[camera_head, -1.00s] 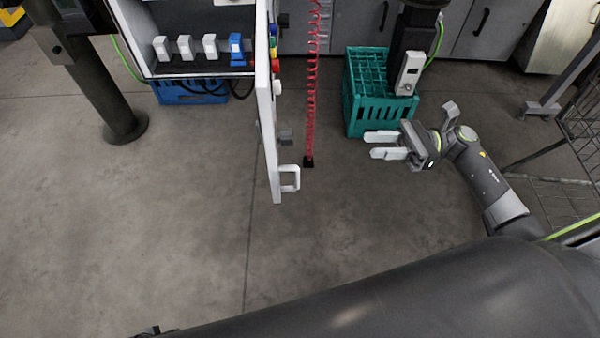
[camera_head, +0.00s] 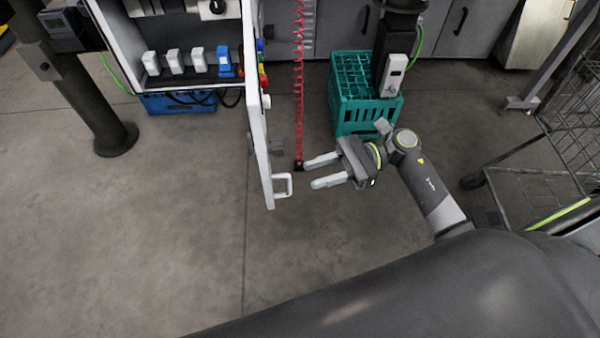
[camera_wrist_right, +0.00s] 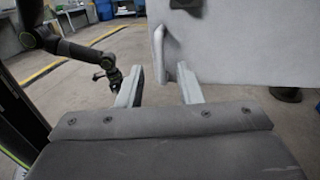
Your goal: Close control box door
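The control box (camera_head: 118,55) stands open at the upper left of the head view, with white and blue switch units inside. Its white door (camera_head: 260,150) is swung out towards me and shows nearly edge-on. A white loop handle (camera_head: 289,186) is on the door's near end; it also shows in the wrist view (camera_wrist_right: 160,50) beside the door panel (camera_wrist_right: 240,45). My right gripper (camera_head: 311,173) is open and empty, just right of the handle, fingers pointing at it; no contact is clear. My left gripper (camera_wrist_right: 108,76) shows small and dark in the wrist view, its fingers unclear.
A red coiled cable (camera_head: 299,90) hangs just behind the handle. A green crate (camera_head: 352,115) stands behind my right gripper. A dark post (camera_head: 90,100) stands left of the box, and a wire cart (camera_head: 560,150) is at the right. The floor left of the door is clear.

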